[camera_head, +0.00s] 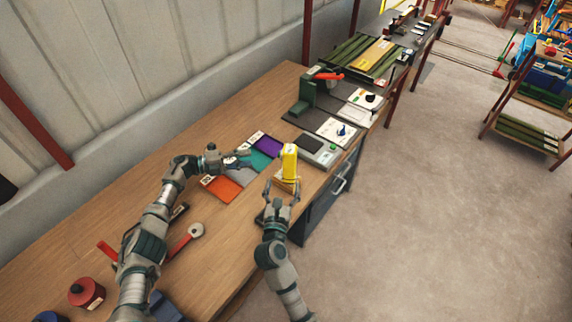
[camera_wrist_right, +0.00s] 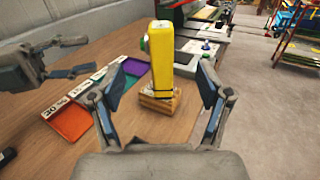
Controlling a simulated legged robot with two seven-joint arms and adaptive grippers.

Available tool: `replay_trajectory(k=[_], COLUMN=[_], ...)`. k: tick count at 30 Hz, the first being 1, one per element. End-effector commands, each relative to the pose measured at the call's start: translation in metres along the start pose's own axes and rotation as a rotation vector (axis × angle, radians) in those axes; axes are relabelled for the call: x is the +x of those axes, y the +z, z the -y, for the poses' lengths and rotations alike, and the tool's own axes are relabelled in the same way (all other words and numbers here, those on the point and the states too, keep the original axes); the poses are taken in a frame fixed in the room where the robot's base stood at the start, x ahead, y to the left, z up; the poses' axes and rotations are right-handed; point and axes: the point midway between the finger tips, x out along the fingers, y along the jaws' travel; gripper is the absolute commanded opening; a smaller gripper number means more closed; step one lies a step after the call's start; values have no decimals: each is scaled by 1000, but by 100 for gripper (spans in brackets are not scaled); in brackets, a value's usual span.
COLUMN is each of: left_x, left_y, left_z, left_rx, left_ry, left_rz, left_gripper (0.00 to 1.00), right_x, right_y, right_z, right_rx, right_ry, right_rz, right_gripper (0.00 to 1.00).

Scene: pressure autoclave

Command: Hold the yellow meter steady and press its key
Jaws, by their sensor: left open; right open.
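The yellow meter (camera_head: 289,163) stands upright on a small wooden block (camera_head: 285,185) near the bench's front edge. In the right wrist view the meter (camera_wrist_right: 174,58) rises from the block (camera_wrist_right: 159,101), with a green round part (camera_wrist_right: 146,43) on its left side. My right gripper (camera_head: 283,188) is open, its fingers on either side of the block and short of it; in its wrist view the fingers (camera_wrist_right: 160,92) frame the meter without touching it. My left gripper (camera_head: 245,158) is open and empty to the left of the meter, above the coloured trays.
Orange (camera_head: 222,187), teal (camera_head: 258,160) and purple (camera_head: 266,143) trays lie left of the meter. A grey device (camera_head: 318,150) and a green press with a red handle (camera_head: 306,95) stand behind it. A white-headed tool (camera_head: 195,230) and red pot (camera_head: 86,292) lie nearer.

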Motion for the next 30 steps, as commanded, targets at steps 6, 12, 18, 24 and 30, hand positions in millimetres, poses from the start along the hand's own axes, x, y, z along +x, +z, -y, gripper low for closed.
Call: replay_trajectory(k=[6, 12, 18, 24, 30], left_x=[0, -1, -1, -1, -2], left_y=[0, 0, 0, 0, -1], left_z=[0, 0, 0, 0, 0], left_rx=[0, 0, 0, 1, 1], left_ry=[-1, -1, -1, -1, -1], left_rz=[0, 0, 0, 0, 0], left_gripper=[42, 42, 42, 42, 42], right_x=[47, 90, 128, 150, 155], right_y=[2, 2, 2, 1, 1], right_z=[0, 0, 0, 0, 0], right_rx=[-6, -8, -7, -6, -5], right_ry=[0, -1, -1, 0, -1], right_rz=[5, 5, 5, 3, 3], right_gripper=[77, 77, 77, 77, 77])
